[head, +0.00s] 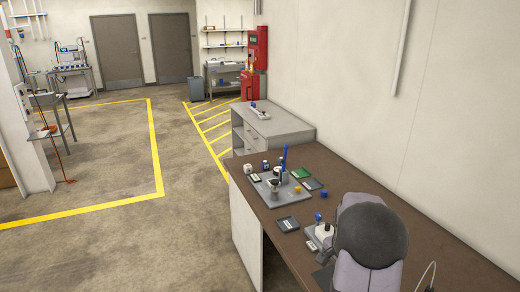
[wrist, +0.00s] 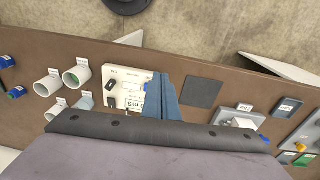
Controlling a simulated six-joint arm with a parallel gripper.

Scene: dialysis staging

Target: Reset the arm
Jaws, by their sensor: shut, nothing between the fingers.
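My gripper (wrist: 163,88) shows in the wrist view as two blue fingers, pressed together with nothing between them. It hangs above the brown bench, in front of a white labelled box (wrist: 123,76) with a dark knob. In the head view my grey arm stands over the near part of the bench (head: 225,160) side. The gripper fingers are hidden behind the arm there, or cannot be made out.
In the wrist view, white cups (wrist: 46,84) stand left of the fingers. A dark square pad (wrist: 205,92) and a small tray (wrist: 288,106) lie right. In the head view, a grey board (head: 262,187) holds several small items, near a blue cube (head: 323,194). Floor beyond is open.

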